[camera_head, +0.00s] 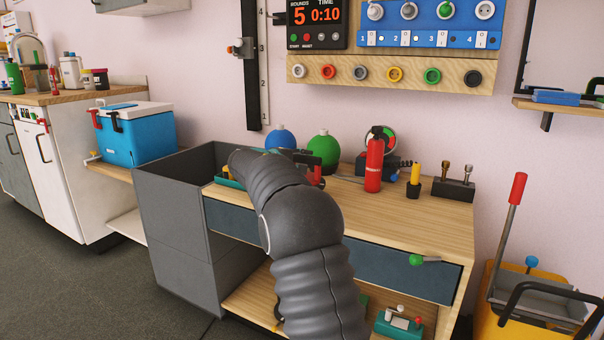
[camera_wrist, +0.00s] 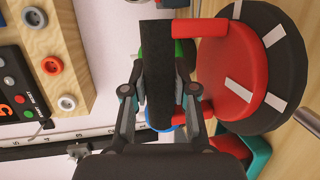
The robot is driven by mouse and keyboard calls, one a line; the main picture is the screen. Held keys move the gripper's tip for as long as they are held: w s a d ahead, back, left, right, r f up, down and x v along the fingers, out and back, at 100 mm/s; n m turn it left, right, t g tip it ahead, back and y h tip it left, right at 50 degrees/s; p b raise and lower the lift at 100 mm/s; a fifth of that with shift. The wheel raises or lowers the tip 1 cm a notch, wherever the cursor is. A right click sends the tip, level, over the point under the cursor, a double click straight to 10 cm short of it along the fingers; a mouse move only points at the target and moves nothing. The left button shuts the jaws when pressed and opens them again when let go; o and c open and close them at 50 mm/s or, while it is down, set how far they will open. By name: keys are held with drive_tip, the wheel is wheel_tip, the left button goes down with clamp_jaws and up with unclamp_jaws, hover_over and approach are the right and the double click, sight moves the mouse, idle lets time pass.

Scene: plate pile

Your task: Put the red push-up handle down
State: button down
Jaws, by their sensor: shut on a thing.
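In the wrist view my gripper (camera_wrist: 159,93) is shut on the black grip bar of the red push-up handle (camera_wrist: 228,72). One fingertip is on each side of the bar. Red arms join the bar to a round red base with white stripes and a black bottom disc. The base points toward the wooden tabletop (camera_wrist: 304,140); I cannot tell whether it touches. In the head view my arm hides most of the gripper, and only a little red of the handle (camera_head: 314,173) shows beside it, over the workbench top (camera_head: 438,206).
A red extinguisher-shaped bottle (camera_head: 374,166), a yellow-and-black item (camera_head: 414,180) and a dark block with pegs (camera_head: 453,188) stand to the right. Green (camera_head: 323,153) and blue (camera_head: 281,138) round objects stand behind. A teal tray (camera_head: 229,182) is at left. Bare wood lies front right.

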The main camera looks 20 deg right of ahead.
drive_tip(key=shift+w+a+f, duration=0.15)
drive_tip(key=shift+w, duration=0.2)
drive_tip(key=shift+f+b, duration=0.35)
drive_tip(key=shift+f, duration=1.6)
drive_tip(key=shift+f, duration=0.1)
drive_tip(key=c, duration=0.9)
unclamp_jaws()
drive_tip(key=shift+f, duration=0.15)
